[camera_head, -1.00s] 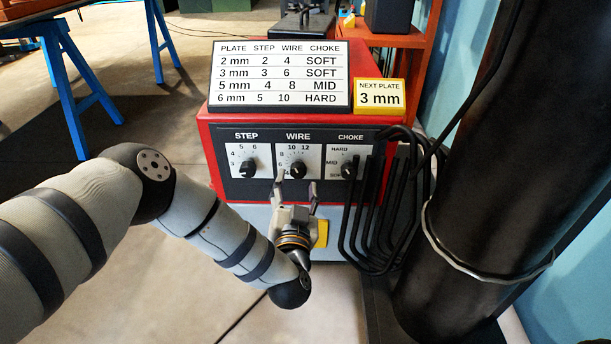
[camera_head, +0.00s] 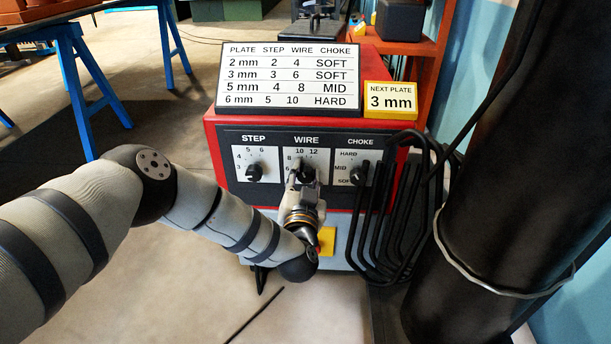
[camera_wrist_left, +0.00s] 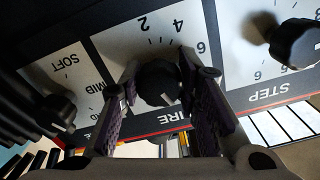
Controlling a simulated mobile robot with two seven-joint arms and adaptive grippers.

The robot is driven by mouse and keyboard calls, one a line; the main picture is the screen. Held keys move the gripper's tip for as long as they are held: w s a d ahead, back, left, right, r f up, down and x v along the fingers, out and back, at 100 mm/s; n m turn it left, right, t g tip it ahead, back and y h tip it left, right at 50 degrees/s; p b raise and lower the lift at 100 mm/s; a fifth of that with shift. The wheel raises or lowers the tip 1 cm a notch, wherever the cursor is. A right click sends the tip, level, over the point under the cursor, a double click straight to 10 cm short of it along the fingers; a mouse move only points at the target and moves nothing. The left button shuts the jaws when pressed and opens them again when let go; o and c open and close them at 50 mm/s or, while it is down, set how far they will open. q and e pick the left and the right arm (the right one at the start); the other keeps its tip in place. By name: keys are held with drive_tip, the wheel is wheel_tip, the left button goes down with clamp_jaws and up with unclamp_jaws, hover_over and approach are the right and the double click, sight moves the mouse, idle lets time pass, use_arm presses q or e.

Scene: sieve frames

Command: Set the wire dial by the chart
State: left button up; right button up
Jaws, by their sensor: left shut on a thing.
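The wire dial (camera_head: 307,174) is a black knob on a white scale plate, the middle one of three on the red machine's front panel. My left gripper (camera_head: 306,173) is shut on this knob, one finger on each side. The left wrist view shows the knob (camera_wrist_left: 157,84) upside down between the fingers (camera_wrist_left: 160,98), with 2, 4 and 6 readable near it. Where the knob points I cannot tell. The chart (camera_head: 290,80) stands on top of the machine; its 3 mm row reads step 3, wire 6, choke SOFT. A yellow card (camera_head: 390,100) beside it reads 3 mm.
The step knob (camera_head: 254,173) is left of the wire dial and the choke knob (camera_head: 357,175) is right of it. Black cables (camera_head: 395,215) hang close to the choke side. A thick black column (camera_head: 480,190) stands at the right. Floor is open in front.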

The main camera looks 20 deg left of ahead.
use_arm(q)
drive_tip(key=n, duration=0.4)
drive_tip(key=shift+p, duration=0.4)
drive_tip(key=n, duration=0.3)
drive_tip(key=shift+n, duration=0.3)
drive_tip(key=n, duration=0.4)
drive_tip(key=shift+p, duration=0.3)
drive_tip(key=shift+d+n, duration=0.1)
drive_tip(key=shift+n, duration=1.9)
drive_tip(key=o, duration=1.2)
